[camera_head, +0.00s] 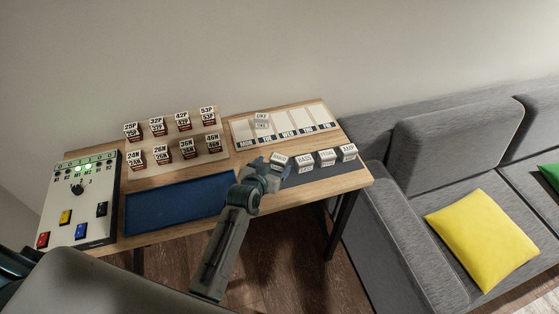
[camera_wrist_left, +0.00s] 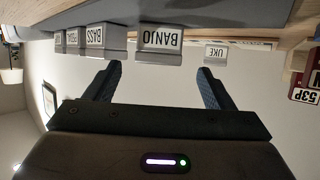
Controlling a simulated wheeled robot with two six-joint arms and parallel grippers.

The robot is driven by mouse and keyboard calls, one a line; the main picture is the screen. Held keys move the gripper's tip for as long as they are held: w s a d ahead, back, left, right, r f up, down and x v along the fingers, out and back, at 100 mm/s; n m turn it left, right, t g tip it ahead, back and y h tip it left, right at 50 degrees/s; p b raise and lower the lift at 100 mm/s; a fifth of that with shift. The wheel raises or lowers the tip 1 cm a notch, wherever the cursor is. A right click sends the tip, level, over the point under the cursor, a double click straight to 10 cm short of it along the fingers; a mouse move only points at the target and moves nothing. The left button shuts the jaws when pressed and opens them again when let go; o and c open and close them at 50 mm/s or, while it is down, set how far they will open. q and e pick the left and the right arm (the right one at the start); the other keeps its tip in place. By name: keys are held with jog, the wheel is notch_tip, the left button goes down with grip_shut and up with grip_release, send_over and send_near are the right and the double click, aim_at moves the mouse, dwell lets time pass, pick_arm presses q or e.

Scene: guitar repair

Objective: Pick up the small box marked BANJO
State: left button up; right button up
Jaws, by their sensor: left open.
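The small white box marked BANJO (camera_head: 279,159) stands on the dark strip at the front right of the table, at the left end of a row of similar boxes. In the left wrist view, which is upside down, the BANJO box (camera_wrist_left: 160,39) is ahead of my fingers, roughly centred between them. My left gripper (camera_head: 268,168) is close beside the box in the head view. Its two fingers (camera_wrist_left: 158,77) are apart with nothing between them, and a gap shows between the fingertips and the box. My right gripper is not in view.
Close right of BANJO stand the BASS box (camera_head: 304,162) and two more boxes, the last marked AMP (camera_head: 348,153). A UKE box (camera_head: 262,122) is on the weekday board (camera_head: 240,131). Left are a blue tray (camera_head: 180,206), racks of labelled blocks and a control panel (camera_head: 60,205).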

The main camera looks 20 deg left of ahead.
aim_at(278, 161)
pick_arm(q)
jog(key=shift+p+x, duration=0.35)
jog(key=shift+x, duration=1.4)
jog(key=shift+d, duration=0.1)
jog(key=shift+c, duration=0.5)
jog(key=c, duration=1)
jog(key=shift+r, duration=0.1)
